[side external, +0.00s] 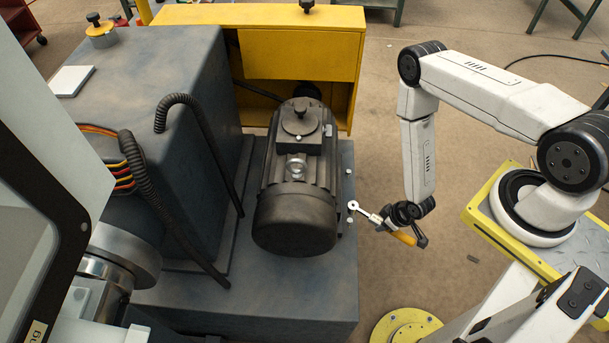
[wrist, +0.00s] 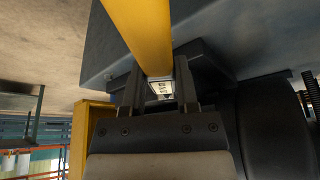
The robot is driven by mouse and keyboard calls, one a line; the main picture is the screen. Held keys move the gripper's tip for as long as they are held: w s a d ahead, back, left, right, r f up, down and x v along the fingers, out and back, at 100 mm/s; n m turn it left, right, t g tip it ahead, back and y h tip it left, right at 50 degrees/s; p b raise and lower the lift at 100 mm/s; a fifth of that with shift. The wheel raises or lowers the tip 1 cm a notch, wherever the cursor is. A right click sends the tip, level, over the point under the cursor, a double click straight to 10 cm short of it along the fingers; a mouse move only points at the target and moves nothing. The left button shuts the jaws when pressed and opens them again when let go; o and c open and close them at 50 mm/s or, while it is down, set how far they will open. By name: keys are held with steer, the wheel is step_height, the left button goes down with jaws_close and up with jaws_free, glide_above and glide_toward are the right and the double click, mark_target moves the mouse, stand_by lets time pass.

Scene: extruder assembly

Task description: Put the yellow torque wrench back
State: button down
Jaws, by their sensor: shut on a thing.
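The torque wrench has a yellow handle (side external: 403,238) and a silver shaft with a round ring head (side external: 354,205). My gripper (side external: 392,216) is shut on the wrench around its middle. In the side external view, the wrench is held in the air beside the right edge of the dark machine base, with its ring head toward the motor and its handle pointing down to the right. In the wrist view, the yellow handle (wrist: 140,35) runs up from between the two dark fingers (wrist: 160,92). A small marked plate shows at the handle's lower end. The ring head is hidden there.
A dark motor (side external: 296,195) sits on the grey machine base (side external: 270,290) left of the wrench. A yellow frame (side external: 300,22) stands behind it. Black hoses (side external: 205,140) arch over the base's left part. Open floor (side external: 390,290) lies between the base and my yellow-edged mount.

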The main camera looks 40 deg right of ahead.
steer(key=shift+r, duration=0.45)
steer(key=shift+s+a, duration=0.1)
